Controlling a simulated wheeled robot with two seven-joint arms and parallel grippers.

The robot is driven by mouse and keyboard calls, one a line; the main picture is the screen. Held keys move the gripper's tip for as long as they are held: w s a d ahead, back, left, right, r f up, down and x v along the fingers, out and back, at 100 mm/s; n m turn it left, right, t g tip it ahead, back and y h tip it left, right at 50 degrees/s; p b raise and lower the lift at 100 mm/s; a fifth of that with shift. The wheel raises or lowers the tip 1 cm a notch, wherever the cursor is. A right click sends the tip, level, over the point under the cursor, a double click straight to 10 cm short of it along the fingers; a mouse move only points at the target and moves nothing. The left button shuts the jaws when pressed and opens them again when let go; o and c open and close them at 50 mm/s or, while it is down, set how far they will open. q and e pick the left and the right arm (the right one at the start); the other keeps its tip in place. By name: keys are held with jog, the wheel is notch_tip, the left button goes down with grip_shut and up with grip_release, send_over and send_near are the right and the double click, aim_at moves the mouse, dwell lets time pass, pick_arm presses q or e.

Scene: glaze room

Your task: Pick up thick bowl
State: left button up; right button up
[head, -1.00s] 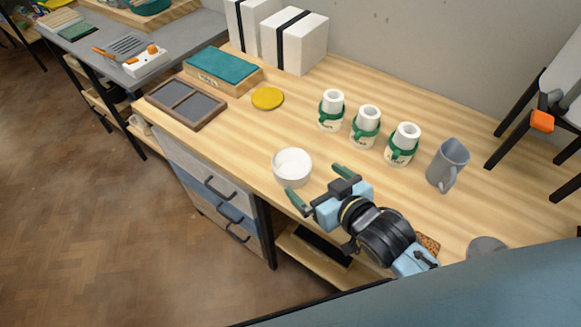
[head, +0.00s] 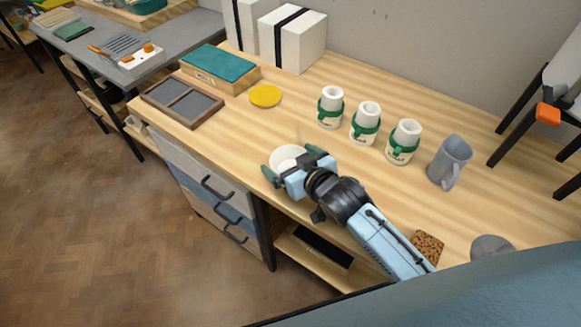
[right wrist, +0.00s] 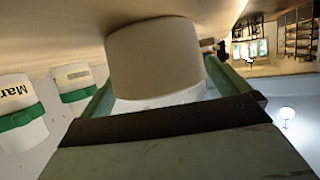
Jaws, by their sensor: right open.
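The thick bowl is a white, thick-walled round bowl (head: 285,156) near the front edge of the wooden table. In the head view my right gripper (head: 287,173) covers its near side. In the right wrist view the bowl (right wrist: 155,58) is large, between the two green fingers of my open right gripper (right wrist: 160,85). I cannot tell whether the fingers touch it. My left gripper is not in view.
Three white jars with green bands (head: 366,124) and a grey mug (head: 449,161) stand to the right. A yellow disc (head: 265,96), a dark two-part tray (head: 182,101) and a teal-topped box (head: 220,68) lie to the left. A brown speckled block (head: 427,248) lies near the front right.

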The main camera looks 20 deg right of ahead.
jog(key=c, duration=1)
